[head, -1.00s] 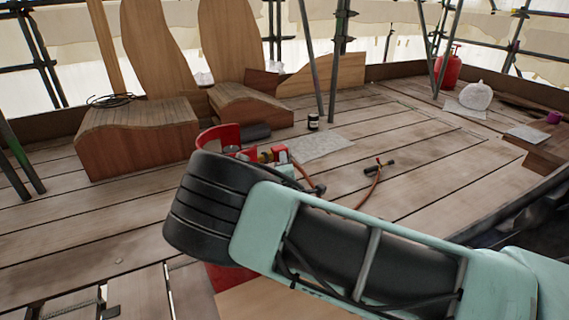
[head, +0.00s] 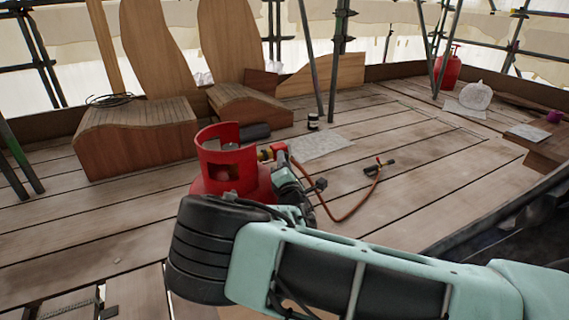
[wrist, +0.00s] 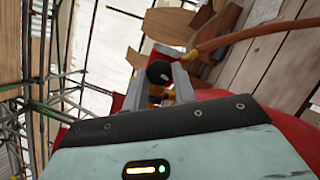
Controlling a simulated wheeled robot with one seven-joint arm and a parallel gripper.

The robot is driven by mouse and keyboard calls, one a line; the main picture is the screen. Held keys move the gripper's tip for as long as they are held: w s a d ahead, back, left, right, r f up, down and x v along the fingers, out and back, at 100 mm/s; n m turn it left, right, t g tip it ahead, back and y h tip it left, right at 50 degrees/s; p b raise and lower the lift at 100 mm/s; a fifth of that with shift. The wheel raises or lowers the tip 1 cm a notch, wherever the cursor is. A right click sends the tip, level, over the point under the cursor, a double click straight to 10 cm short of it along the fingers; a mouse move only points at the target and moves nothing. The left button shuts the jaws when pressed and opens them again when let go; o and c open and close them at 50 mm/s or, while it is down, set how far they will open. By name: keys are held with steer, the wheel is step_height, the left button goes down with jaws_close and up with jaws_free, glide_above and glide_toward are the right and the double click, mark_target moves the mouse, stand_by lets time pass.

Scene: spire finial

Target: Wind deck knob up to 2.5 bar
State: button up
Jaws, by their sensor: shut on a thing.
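A red gas cylinder (head: 228,172) with a cut-out collar stands on the plank deck in the head view. A red and yellow regulator fitting (head: 272,152) is at its top right, and an orange hose (head: 345,215) runs from there. My gripper (wrist: 160,82) is at the fitting. In the wrist view its two grey fingers are shut on a black round knob (wrist: 159,72), with yellow brass parts just behind. In the head view the knob and fingertips cannot be made out clearly. I see no readable pressure dial.
A torch (head: 379,167) lies on the deck at the hose's end. A small dark jar (head: 313,122) and a grey sheet (head: 320,146) lie behind the cylinder. Curved wooden pieces (head: 140,138) stand at back left.

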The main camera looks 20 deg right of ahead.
steer(key=o, duration=1)
steer(key=p+v, duration=0.4)
steer(key=v, duration=1.3)
steer(key=shift+s+p, duration=0.2)
steer(key=shift+p, duration=0.15)
steer(key=shift+a+f, duration=0.1)
